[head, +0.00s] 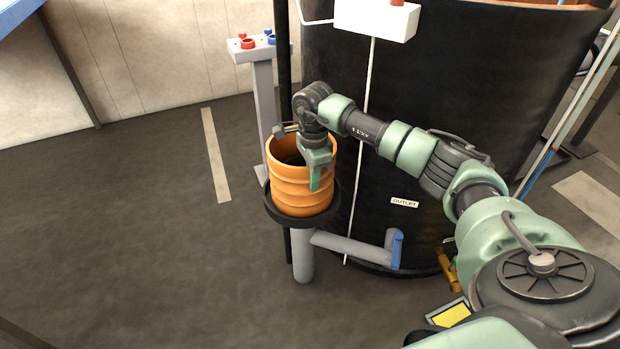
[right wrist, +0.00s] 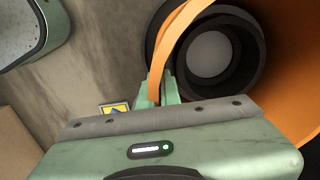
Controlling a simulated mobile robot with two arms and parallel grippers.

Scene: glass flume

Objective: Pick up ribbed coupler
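The ribbed coupler (head: 290,192) is an orange, open-topped ribbed cylinder. It stands upright in a round black dish (head: 271,207) on a grey pipe post beside the large black tank. My right gripper (head: 317,178) points down at its near right rim, with one finger outside the wall and the other hidden inside. In the right wrist view, the coupler's orange wall (right wrist: 185,22) runs between the two green fingertips (right wrist: 161,88), which look closed on it. The wall curves around a dark, round interior with a grey centre. My left gripper is not in view.
The black tank (head: 470,90) stands close behind and right, with an OUTLET label (head: 404,203). A grey side pipe with a blue end (head: 397,250) sticks out below the dish. A grey stand (head: 262,100) with red and blue parts is behind. Floor at left is clear.

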